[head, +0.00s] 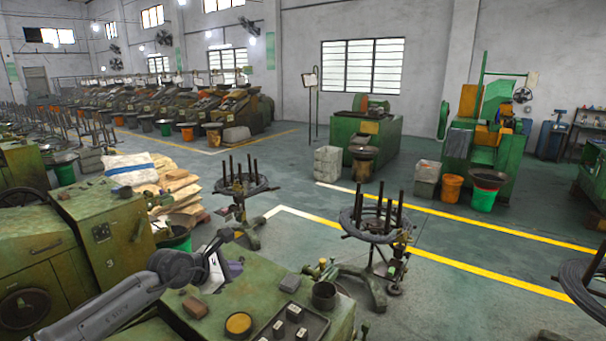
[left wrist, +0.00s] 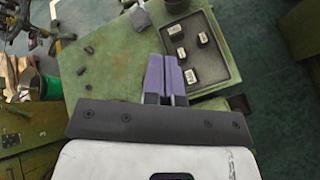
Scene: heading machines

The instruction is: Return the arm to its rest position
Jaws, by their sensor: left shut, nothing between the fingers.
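My left arm (head: 130,300) comes in from the lower left in the head view and reaches over the green machine top (head: 262,287). My left gripper (head: 232,268) is partly hidden behind its own wrist there. In the left wrist view the left gripper (left wrist: 165,75) has its two purple fingers together, with nothing between them. It is above the green top, beside a dark tray (left wrist: 205,60) holding several small metal blocks. My right gripper is in neither view.
On the machine top stand a dark cup (head: 324,296), a yellow-topped round tin (head: 238,325) and a grey block (head: 290,283). A green machine (head: 105,228) stands to the left. Wire stands (head: 374,232) occupy the floor beyond. Open floor (head: 440,290) lies to the right.

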